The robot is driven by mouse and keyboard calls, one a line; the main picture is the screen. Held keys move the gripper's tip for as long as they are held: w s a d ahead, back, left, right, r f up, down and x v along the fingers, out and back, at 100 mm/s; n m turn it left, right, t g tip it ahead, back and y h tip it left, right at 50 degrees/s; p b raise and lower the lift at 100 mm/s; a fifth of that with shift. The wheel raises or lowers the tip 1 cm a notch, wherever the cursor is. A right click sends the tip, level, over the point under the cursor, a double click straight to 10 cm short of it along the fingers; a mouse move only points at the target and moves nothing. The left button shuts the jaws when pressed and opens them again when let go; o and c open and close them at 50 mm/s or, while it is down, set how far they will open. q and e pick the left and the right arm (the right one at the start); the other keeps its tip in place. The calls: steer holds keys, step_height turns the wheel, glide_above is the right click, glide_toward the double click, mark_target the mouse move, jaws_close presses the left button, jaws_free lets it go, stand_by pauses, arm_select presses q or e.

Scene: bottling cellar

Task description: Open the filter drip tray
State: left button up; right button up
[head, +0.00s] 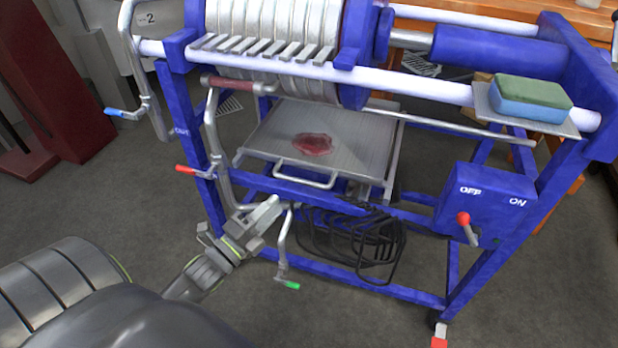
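The filter drip tray (364,143) is a flat grey metal tray under the filter plates of the blue-framed press. A dark red puddle (313,144) lies on it. Its bar handle (306,181) sticks out at the front edge. My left gripper (272,208) is below and to the left of the handle, apart from it, close to the steel pipework at the frame's front left. I cannot make out whether its fingers are open or shut. My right gripper is not in view.
A red-handled valve (193,170) and a green-tipped lever (285,262) stick out near my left gripper. A coiled black cable (362,245) hangs below the tray. A switch box (487,205) is at right. A sponge (530,97) lies on a side plate. Floor in front is clear.

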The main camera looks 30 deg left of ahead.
mark_target(299, 182)
arm_select(q)
steer(key=x, duration=0.5)
steer(key=shift+w, duration=0.25)
steer(key=p+x, duration=0.1)
steer(key=x, duration=0.4)
steer(key=shift+w, duration=0.2)
steer(key=shift+w+d+r, duration=0.1)
steer(key=shift+w, duration=0.6)
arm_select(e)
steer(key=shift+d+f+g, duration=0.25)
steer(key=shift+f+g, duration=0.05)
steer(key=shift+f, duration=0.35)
arm_select(q)
jaws_close()
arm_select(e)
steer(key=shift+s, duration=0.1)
